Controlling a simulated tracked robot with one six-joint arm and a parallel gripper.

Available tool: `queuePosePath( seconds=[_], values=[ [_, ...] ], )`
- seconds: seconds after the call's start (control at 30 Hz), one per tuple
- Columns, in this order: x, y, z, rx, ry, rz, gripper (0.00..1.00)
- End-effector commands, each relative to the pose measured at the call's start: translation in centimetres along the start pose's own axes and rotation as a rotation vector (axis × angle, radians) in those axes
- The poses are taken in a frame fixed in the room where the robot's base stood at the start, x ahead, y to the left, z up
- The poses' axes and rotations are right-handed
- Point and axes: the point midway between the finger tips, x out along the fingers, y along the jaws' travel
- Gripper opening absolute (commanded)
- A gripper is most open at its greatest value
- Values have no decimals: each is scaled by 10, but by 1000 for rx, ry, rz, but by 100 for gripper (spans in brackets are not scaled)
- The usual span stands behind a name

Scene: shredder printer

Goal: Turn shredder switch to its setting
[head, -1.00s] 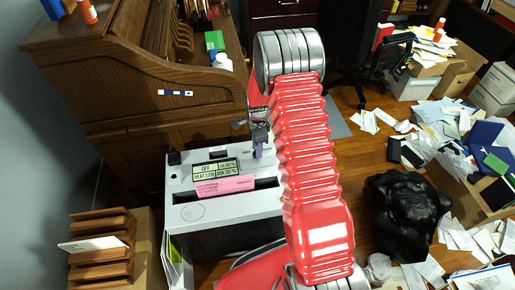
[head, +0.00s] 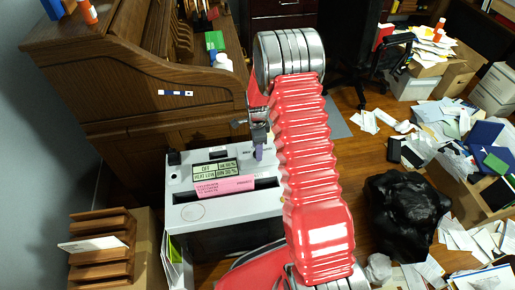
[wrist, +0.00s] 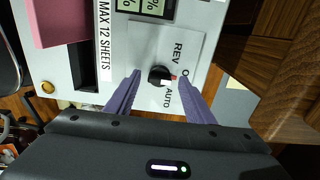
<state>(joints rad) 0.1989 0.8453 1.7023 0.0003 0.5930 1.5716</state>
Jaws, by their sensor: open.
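The shredder (head: 220,215) is a light grey box with a dark front in the head view. In the wrist view its switch (wrist: 159,76) is a round black knob with a red and white mark, on a pale plate lettered REV, O and AUTO. The mark points to the right, between O and AUTO. My gripper (wrist: 160,88) has two purple fingers, open, one on each side of the knob with gaps to it. In the head view, my gripper (head: 259,151) is over the shredder's back right corner, and the knob is hidden there.
A pink paper (head: 224,186) lies at the shredder's slot. A wooden roll-top desk (head: 130,70) stands close behind the shredder. A wooden letter rack (head: 100,240) is at left. A black bag (head: 405,210) and scattered papers cover the floor at right.

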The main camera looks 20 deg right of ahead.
Motion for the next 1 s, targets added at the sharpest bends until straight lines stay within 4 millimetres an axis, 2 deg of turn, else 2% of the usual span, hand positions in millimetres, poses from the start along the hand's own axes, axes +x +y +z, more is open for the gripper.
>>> queuePosePath(
  seconds=[0.27,0.47,1.0],
  values=[
    [-2,0,0,0,0,0,48],
    [-19,0,0,0,0,-1,48],
    [-107,-1,0,0,0,-2,48]
  ],
)
